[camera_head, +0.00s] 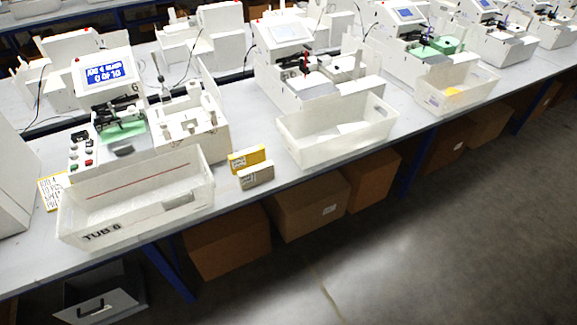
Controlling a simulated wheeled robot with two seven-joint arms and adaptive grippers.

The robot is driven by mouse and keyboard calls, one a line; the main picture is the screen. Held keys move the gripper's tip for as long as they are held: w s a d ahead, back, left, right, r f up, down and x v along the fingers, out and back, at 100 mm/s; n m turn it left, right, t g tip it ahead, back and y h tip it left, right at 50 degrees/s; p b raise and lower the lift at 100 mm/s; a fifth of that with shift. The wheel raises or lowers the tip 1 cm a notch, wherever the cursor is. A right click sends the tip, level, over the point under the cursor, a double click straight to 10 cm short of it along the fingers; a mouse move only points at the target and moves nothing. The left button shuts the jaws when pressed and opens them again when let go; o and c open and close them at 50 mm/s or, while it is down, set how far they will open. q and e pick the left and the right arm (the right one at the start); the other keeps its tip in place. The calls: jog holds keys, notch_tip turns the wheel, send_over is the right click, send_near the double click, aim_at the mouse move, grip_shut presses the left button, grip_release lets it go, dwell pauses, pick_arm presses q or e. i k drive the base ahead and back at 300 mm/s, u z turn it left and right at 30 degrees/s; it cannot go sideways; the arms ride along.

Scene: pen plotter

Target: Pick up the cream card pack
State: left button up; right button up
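The cream card pack (256,175) stands on the bench near its front edge, in the gap between two white tubs. A yellow card pack (246,158) stands just behind it, close to it or touching; I cannot tell which. Neither of my grippers shows in the head view, and nothing is holding the cream pack.
A tub marked "TUB 6" (190,192) stands left of the packs and another white tub (350,140) stands to the right. White plotter machines (190,122) line the bench behind. Cardboard boxes (310,208) sit under the bench (225,195). The floor (430,240) in front is clear.

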aim_at(255, 175)
jog(key=z, duration=0.2)
jog(key=i, duration=0.75)
jog(key=u, duration=0.85)
jog(key=i, duration=0.55)
jog(key=u, duration=0.65)
